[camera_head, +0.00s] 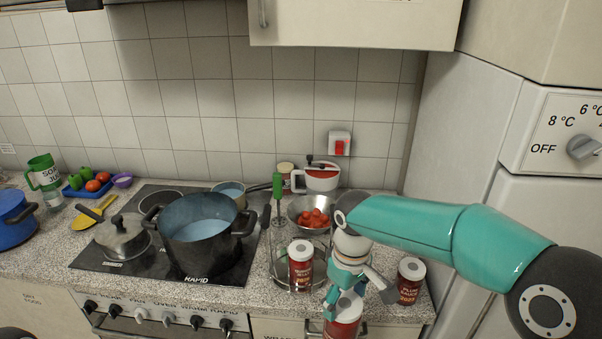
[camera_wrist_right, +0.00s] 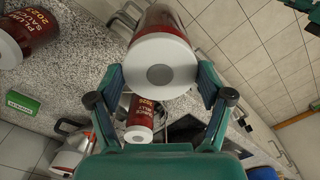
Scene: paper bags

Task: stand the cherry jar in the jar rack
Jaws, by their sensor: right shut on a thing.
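My right gripper (camera_head: 346,296) is shut on a red jar with a white lid (camera_head: 342,326), at the bottom edge of the head view. I take it to be the cherry jar; its label cannot be read. In the right wrist view the jar (camera_wrist_right: 160,62) sits between the two fingers, lid toward the camera. The round wire jar rack (camera_head: 291,289) is on the counter just left of the gripper. Another red jar with a white lid (camera_head: 300,262) stands in it; its label seems to read jelly. The held jar is outside the rack, in front and to the right. My left gripper is not in view.
A plum sauce jar (camera_head: 409,281) stands on the counter right of my gripper. A bowl of tomatoes (camera_head: 311,212) and a red-and-white pot (camera_head: 321,178) are behind the rack. A big dark pot (camera_head: 200,232) stands on the hob to the left.

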